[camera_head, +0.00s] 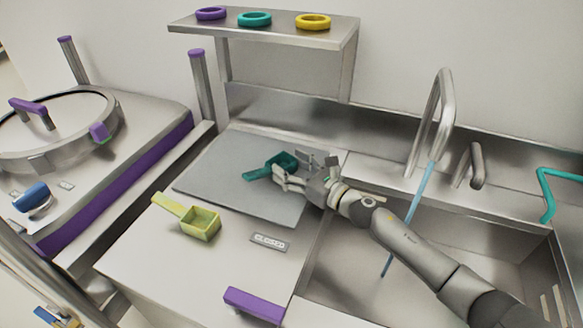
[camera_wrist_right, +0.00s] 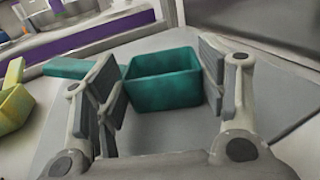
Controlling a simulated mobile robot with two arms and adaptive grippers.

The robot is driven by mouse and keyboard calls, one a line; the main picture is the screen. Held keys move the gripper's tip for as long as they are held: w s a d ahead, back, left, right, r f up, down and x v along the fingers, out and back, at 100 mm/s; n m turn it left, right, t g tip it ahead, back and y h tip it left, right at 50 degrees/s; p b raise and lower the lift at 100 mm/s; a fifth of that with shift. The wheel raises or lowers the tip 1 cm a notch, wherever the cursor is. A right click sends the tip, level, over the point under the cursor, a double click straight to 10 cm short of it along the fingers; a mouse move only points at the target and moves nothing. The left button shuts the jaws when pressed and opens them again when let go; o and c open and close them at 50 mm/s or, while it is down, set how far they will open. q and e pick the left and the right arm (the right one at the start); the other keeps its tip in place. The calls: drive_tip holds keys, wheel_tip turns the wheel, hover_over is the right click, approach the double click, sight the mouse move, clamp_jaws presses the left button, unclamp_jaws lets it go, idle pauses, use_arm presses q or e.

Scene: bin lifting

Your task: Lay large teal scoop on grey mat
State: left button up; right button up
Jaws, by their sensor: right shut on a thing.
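The large teal scoop (camera_head: 283,165) is over the far right part of the grey mat (camera_head: 220,180) in the head view, its handle pointing left. My right gripper (camera_head: 285,178) is shut on the scoop's bowl. In the right wrist view the teal bowl (camera_wrist_right: 165,82) sits between the two finger pads, open side up, with the handle running off to the left behind one finger. I cannot tell whether its underside touches the mat. My left gripper is not in view.
A yellow-green scoop (camera_head: 198,220) lies on the counter in front of the mat. A sink with a tall faucet (camera_head: 432,120) is on the right, with a thin blue water stream. A shelf (camera_head: 270,35) with three rings stands behind. A round-lidded vessel (camera_head: 60,130) is at left.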

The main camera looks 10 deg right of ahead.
drive_tip(key=shift+f, duration=0.15)
drive_tip(key=o, duration=1)
drive_tip(key=shift+d, duration=0.1)
drive_tip(key=b+v, duration=0.1)
drive_tip(key=v, duration=0.5)
drive_tip(key=shift+s+b, duration=0.15)
drive_tip(key=shift+b, duration=0.15)
drive_tip(key=shift+s+d+r, duration=0.2)
drive_tip(key=shift+s+d, duration=0.15)
drive_tip(key=shift+s, duration=0.15)
